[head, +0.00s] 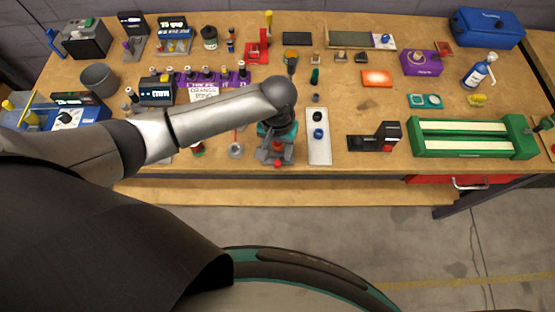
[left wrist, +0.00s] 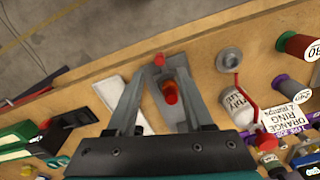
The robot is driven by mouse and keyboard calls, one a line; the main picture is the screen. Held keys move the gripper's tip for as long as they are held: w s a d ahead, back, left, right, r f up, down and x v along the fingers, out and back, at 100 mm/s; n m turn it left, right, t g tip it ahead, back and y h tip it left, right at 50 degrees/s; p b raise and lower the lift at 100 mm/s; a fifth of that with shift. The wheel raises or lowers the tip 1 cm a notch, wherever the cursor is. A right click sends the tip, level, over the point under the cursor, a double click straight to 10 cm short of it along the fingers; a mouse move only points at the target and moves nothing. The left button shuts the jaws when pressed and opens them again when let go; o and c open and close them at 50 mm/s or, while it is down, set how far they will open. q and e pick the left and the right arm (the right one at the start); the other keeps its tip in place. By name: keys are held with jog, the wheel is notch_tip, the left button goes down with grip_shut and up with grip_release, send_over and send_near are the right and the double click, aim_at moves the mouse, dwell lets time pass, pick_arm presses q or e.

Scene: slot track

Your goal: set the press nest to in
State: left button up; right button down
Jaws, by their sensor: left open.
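A small grey fixture with a red knob, which I take for the press nest (head: 277,163), stands at the table's front edge in the head view. My right gripper is not in view.
A white tray (head: 319,152) with dark and blue knobs lies just right of the gripper. A small grey round-based piece (head: 236,150) and a white bottle (left wrist: 236,104) stand close on the other side. A black and red device (head: 375,140) and green long fixture (head: 470,137) are farther right.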

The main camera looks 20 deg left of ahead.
aim_at(277, 163)
pick_arm(q)
notch_tip(277, 163, down, 6)
jog(key=shift+f+b, duration=0.15)
jog(key=shift+b, duration=0.45)
grip_shut()
dwell(1.1)
